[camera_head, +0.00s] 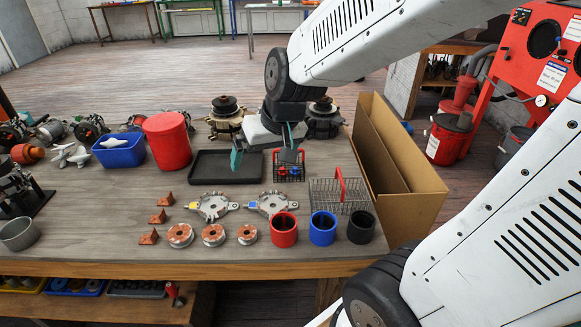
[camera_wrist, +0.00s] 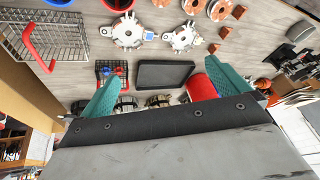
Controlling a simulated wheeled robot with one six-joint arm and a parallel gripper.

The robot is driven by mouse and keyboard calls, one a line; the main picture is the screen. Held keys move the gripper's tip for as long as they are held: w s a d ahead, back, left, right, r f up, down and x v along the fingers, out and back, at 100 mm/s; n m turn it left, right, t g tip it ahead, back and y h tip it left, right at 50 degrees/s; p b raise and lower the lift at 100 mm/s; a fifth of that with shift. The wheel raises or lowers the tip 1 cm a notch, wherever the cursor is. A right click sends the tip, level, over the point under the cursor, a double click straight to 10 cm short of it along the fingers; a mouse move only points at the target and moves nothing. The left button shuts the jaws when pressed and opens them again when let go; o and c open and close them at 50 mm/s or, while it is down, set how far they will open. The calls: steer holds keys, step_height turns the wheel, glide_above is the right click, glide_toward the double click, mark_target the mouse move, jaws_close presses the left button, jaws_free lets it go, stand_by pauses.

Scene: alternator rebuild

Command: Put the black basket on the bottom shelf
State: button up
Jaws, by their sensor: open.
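The black wire basket (camera_head: 280,173) stands on the workbench, with red and blue pieces in it. In the wrist view it is the small dark basket (camera_wrist: 103,81), close to the left finger. A grey wire basket (camera_head: 325,196) with a red handle stands to its right and nearer the front. My gripper (camera_head: 264,158) is open and empty, its teal fingers spread above a flat black tray (camera_head: 210,181) and near the black basket. The bottom shelf (camera_head: 90,305) runs low under the bench and holds several shallow bins. Most of it lies outside the view.
An open cardboard box (camera_head: 415,205) stands at the bench's right end. Red, blue and black cups (camera_head: 322,229) line the front edge. A red canister (camera_head: 167,141) and blue bin (camera_head: 119,155) stand left. Alternator parts (camera_head: 211,206) and copper rings lie between.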

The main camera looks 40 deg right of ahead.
steer(key=w+d+f+m+t+h, duration=0.25)
steer(key=w+d+f, duration=0.35)
steer(key=w+f, duration=0.3)
steer(key=m+h, duration=0.3)
steer(key=h, duration=0.1)
glide_above(289, 180)
steer(key=shift+y, duration=0.25)
steer(key=f, duration=0.8)
steer(key=shift+w+d, duration=0.2)
steer(key=shift+w, duration=0.1)
steer(key=x, duration=0.7)
steer(key=shift+w+d, duration=0.15)
steer(key=shift+w, duration=0.25)
steer(key=c, duration=0.7)
steer(key=shift+c, duration=0.2)
step_height(289, 180, up, 18)
